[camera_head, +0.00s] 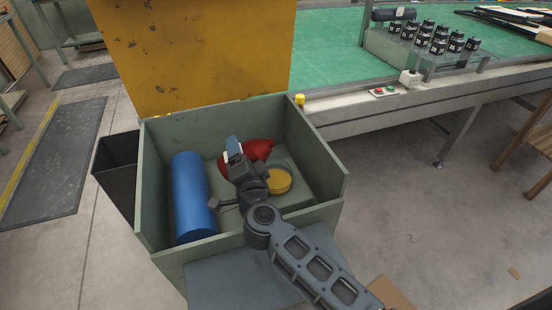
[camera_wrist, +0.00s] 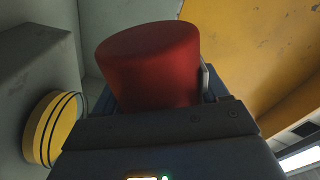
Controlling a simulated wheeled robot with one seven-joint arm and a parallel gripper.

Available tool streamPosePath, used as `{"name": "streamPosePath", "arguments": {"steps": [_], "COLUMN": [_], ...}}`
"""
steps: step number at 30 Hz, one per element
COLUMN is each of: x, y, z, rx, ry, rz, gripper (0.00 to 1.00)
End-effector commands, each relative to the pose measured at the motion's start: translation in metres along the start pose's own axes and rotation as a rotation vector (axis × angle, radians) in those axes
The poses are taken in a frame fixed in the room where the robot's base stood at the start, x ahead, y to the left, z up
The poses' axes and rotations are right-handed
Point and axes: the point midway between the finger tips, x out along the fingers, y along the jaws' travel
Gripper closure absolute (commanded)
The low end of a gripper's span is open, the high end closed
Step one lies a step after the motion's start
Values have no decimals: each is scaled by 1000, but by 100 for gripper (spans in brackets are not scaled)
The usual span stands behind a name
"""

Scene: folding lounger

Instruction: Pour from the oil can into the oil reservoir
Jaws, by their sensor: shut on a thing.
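The red oil can (camera_head: 259,150) is inside the open green bin, partly hidden behind my gripper. In the wrist view the can's red round body (camera_wrist: 150,68) fills the space between the jaws. My gripper (camera_head: 234,149) is shut on it. In the head view the can looks tilted; its spout cannot be made out clearly. A round yellow thing with a clear rim, which looks like the oil reservoir (camera_head: 279,181), lies just right of my gripper. In the wrist view a yellow disc with dark bands (camera_wrist: 54,129) shows at the left, apart from the can.
The green bin (camera_head: 318,158) has raised walls all round. A yellow panel (camera_head: 190,50) rises behind it. A conveyor (camera_head: 330,45) with several black canisters (camera_head: 439,38) is at the back right. Open floor lies right.

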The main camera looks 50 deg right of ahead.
Motion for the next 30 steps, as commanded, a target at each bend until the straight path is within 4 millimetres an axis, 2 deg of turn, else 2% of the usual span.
{"name": "streamPosePath", "arguments": {"steps": [30], "x": [0], "y": [-6], "z": [-2], "rx": [62], "ry": [1], "rz": [-1], "gripper": [68]}}
